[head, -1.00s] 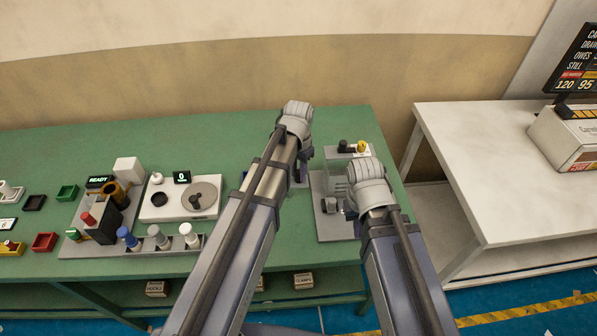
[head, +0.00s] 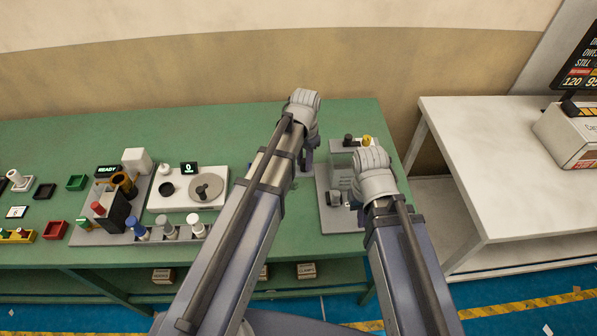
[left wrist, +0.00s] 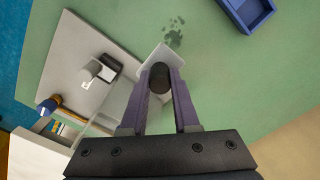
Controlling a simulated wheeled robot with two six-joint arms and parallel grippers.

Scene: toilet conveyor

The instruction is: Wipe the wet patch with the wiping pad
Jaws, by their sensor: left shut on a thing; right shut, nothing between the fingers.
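In the left wrist view the wet patch (left wrist: 173,33) is a few dark green spots on the green table, just beyond the wiping pad. The pale wiping pad (left wrist: 149,57) has a round black knob (left wrist: 159,77). My left gripper (left wrist: 160,85) is shut on this knob, with a purple finger on each side. In the head view my left gripper (head: 305,160) points down over the table, and my arm hides most of the pad and the patch. My right gripper (head: 361,217) is shut and empty beside the grey machine, mostly hidden by its own wrist.
The grey machine on its plate (head: 326,213) stands close right of my left gripper. A white scale (head: 180,200) and tool rack (head: 112,238) stand left. A white table (head: 490,150) is at right.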

